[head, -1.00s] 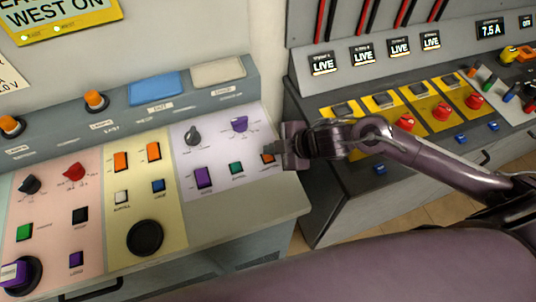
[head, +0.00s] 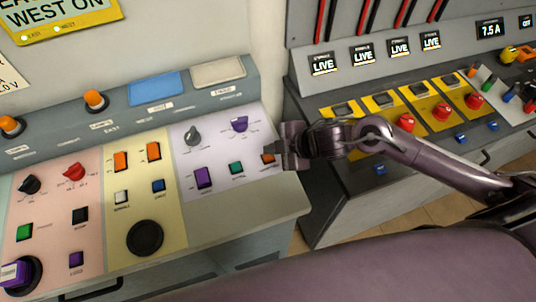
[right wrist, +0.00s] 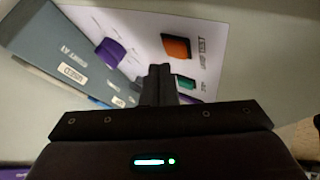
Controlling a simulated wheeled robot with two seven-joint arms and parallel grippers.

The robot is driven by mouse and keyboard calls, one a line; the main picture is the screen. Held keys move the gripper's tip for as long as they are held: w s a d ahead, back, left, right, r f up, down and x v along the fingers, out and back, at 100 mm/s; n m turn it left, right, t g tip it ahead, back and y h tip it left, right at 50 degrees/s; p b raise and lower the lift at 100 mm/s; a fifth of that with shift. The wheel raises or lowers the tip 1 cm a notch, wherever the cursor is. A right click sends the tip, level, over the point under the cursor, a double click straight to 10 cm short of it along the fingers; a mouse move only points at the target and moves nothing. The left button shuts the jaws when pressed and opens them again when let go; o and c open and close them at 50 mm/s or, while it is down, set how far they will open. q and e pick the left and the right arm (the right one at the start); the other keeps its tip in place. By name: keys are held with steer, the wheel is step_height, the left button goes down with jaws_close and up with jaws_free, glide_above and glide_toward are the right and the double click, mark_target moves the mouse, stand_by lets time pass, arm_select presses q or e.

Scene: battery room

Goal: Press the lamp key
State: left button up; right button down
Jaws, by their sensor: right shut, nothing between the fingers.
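The lamp key is a small orange key (head: 268,157) at the right end of the pale lilac panel section. In the right wrist view the orange key (right wrist: 176,46) sits beside a label that seems to read LAMP TEST. My right gripper (head: 279,148) is shut and empty, just right of the key and partly overlapping it in the head view. In the right wrist view its fingertips (right wrist: 160,72) are below the key in the picture, and they look apart from it. I cannot tell the exact gap. My left gripper is not in view.
A green key (head: 236,168) and a purple key (head: 203,177) lie left of the orange key. A purple knob (head: 239,124) and a grey knob (head: 193,135) stand behind them. A second console (head: 345,190) with red knobs stands at the right, under my right arm.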

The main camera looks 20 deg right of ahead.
mark_target(272, 158)
steer(key=shift+f, duration=0.4)
steer(key=shift+f+b, duration=0.5)
steer(key=shift+b, duration=0.05)
stand_by(0.5)
stand_by(0.4)
steer(key=shift+r+p, duration=0.9)
steer(key=shift+p, duration=0.1)
step_height(272, 158, up, 5)
steer(key=p, duration=0.5)
steer(key=shift+r, duration=0.1)
